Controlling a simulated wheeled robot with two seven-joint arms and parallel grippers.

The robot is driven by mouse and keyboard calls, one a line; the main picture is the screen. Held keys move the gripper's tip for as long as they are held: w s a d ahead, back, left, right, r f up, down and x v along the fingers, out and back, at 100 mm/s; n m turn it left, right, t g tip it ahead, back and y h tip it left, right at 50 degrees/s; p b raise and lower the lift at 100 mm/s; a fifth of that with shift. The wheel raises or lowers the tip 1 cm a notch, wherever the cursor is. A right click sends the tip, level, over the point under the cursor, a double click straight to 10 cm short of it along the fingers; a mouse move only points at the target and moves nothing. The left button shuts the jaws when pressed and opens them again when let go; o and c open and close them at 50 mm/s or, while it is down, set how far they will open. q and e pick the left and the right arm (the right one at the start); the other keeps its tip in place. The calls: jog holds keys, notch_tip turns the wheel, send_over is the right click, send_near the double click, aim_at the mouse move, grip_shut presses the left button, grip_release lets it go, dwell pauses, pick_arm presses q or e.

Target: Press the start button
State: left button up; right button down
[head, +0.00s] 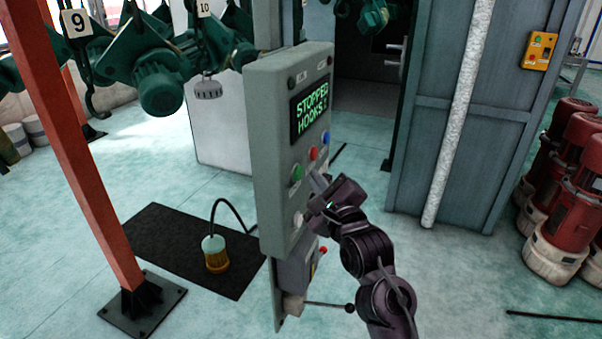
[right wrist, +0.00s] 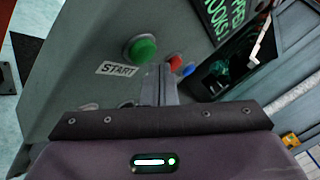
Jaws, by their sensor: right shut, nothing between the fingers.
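The green start button (head: 296,173) is on the front of the grey control box (head: 270,150). In the right wrist view the green button (right wrist: 140,47) stands above a "START" label (right wrist: 118,69). Red and blue buttons are to its right, and the screen (head: 310,108) reads "STOPPED HOOKS" with a partly unclear last character. My right gripper (head: 319,184) is shut and empty, close to the panel, just right of and below the green button. In the right wrist view its fingertips (right wrist: 160,70) do not overlap the button. Whether they touch the panel is unclear. My left gripper is not in view.
A red post (head: 80,150) stands at the left. Green hoist parts (head: 160,85) hang behind the box. A lamp-like device (head: 215,252) stands on a black mat (head: 165,225). Red-and-white machines (head: 565,200) are at the right. A white pipe (head: 458,120) rises before a grey cabinet.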

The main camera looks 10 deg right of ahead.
jog(key=shift+w+a, duration=0.2)
jog(key=shift+a, duration=0.1)
